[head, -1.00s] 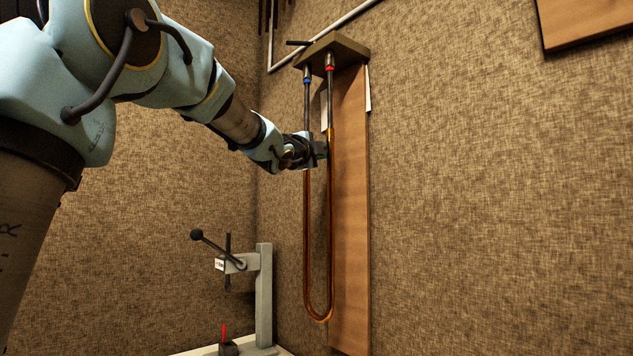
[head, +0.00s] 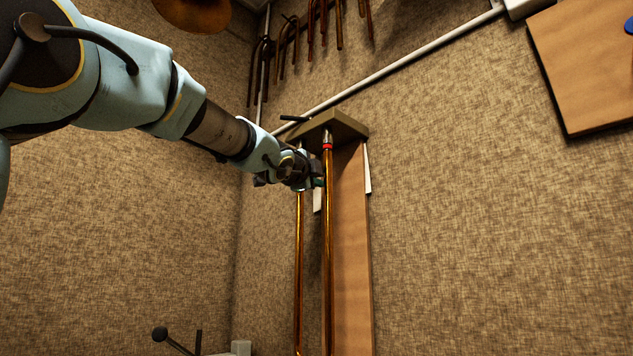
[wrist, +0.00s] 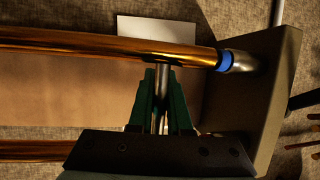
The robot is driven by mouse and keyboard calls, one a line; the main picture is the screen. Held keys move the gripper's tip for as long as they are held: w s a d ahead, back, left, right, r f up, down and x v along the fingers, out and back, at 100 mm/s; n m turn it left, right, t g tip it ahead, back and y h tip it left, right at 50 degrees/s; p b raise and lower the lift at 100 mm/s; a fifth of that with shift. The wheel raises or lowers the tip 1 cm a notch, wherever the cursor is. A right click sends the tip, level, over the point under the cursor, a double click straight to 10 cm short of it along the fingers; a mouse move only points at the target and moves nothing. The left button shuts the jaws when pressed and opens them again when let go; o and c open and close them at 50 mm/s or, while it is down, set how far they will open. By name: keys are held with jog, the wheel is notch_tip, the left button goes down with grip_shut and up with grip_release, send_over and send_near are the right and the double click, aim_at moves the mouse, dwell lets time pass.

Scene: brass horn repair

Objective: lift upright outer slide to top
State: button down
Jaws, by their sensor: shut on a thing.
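The outer slide (head: 327,250) is a long, upright pair of brass tubes in front of a wooden board. Its lower bend is out of view. In the head view its right tube reaches up to the red band (head: 327,147) under the bracket (head: 338,125). In the wrist view the near brass tube (wrist: 110,44) meets the blue band (wrist: 225,61), with a short silver end seated at the block (wrist: 262,95). My gripper (head: 314,180) is shut on the slide's silver cross brace (wrist: 162,84), between green fingertips (wrist: 162,98). The left tube's top is hidden behind my gripper.
The wooden board (head: 352,250) stands behind the slide on the fabric wall. A white pipe (head: 400,68) slants across above. Several brass pieces (head: 325,20) hang at the top. A lever with a black knob (head: 160,333) shows at the bottom left.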

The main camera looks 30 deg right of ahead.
jog(key=shift+s+a+r, duration=0.1)
jog(key=shift+r, duration=0.35)
jog(key=c, duration=1.1)
grip_release()
jog(key=shift+o, duration=1.2)
jog(key=shift+f, duration=0.2)
jog(key=b+v, duration=0.1)
jog(key=v, duration=0.9)
jog(key=shift+a, duration=0.25)
jog(key=shift+s+f, duration=0.1)
jog(key=shift+s, duration=0.05)
